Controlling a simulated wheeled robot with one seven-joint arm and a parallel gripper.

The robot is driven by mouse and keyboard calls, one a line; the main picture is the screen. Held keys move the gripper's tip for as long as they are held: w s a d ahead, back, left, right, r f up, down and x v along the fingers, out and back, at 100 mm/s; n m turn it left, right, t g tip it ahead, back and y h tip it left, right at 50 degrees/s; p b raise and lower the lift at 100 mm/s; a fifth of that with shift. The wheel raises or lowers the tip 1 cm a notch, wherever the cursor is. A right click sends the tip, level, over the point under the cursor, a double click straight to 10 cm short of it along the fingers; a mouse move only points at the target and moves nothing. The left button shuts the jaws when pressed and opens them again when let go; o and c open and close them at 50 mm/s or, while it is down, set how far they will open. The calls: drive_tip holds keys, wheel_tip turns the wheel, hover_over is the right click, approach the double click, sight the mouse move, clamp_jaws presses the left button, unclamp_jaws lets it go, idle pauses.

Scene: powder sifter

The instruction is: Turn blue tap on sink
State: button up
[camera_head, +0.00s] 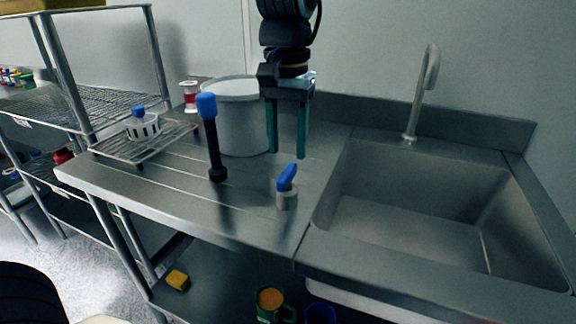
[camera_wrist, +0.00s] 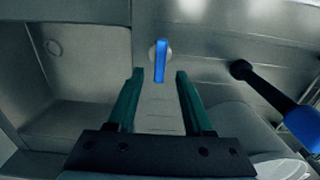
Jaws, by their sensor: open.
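The blue tap (camera_head: 287,178) is a blue lever on a short grey base, standing on the steel counter left of the sink basin (camera_head: 400,205). In the wrist view the blue tap (camera_wrist: 161,60) shows just beyond the fingertips, near the middle between them. My gripper (camera_head: 288,155) points down above and slightly behind the tap, apart from it. Its two green fingers are open and empty; they also show in the wrist view (camera_wrist: 158,76). A curved metal faucet (camera_head: 428,75) rises behind the basin.
A black upright tool with a blue top (camera_head: 213,140) stands left of the tap. A large grey bucket (camera_head: 240,125) stands behind it, close to my gripper. A wire rack (camera_head: 110,150) with a blue-topped container (camera_head: 140,123) is at the left. The counter front is clear.

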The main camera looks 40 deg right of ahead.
sight(287, 171)
drive_tip(key=shift+f, duration=2.75)
drive_tip(key=shift+c, duration=0.3)
clamp_jaws()
